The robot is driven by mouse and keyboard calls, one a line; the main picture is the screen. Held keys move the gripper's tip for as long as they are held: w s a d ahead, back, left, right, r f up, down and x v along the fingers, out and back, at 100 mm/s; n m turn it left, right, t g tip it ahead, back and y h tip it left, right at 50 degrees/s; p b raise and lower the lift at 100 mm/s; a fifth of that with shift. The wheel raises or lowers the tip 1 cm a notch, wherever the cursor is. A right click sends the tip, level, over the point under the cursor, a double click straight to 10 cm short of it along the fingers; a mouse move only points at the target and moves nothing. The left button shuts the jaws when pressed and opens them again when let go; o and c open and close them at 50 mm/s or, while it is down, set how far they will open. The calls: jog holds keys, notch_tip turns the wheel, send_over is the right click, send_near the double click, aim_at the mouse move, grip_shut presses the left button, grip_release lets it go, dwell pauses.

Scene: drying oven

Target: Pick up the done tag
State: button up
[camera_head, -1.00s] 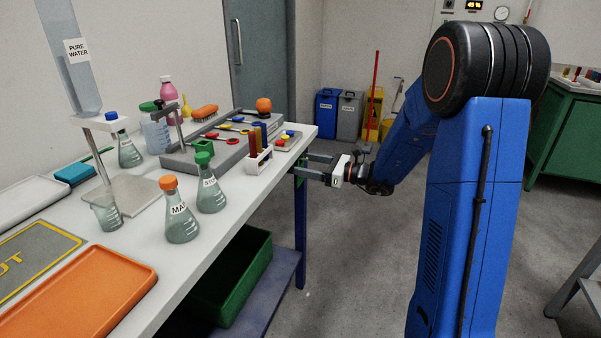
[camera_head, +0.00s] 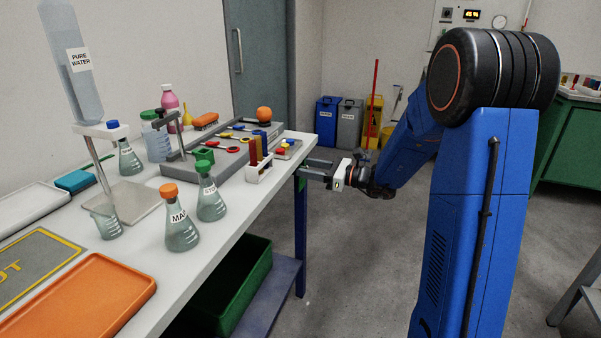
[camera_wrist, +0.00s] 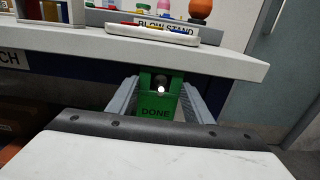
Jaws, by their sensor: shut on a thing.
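The done tag (camera_wrist: 157,106) is a green plate marked "DONE" in the wrist view. It has a dark upper part with a small bright round spot. It hangs upright just below the front edge of the white bench (camera_wrist: 150,48). My gripper (camera_wrist: 161,90) is shut on the tag, with one grey finger on each side. In the head view my gripper (camera_head: 308,168) is at the bench's far right corner, below the top. There the tag is mostly hidden by the fingers.
A green bin (camera_head: 245,285) sits on the shelf below. Coloured bins stand by the far wall.

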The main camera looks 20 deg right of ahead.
jog(key=v, duration=1.7)
jog(key=shift+d, duration=0.2)
jog(key=shift+f, duration=0.1)
jog(key=shift+s, duration=0.15)
dwell(0.6)
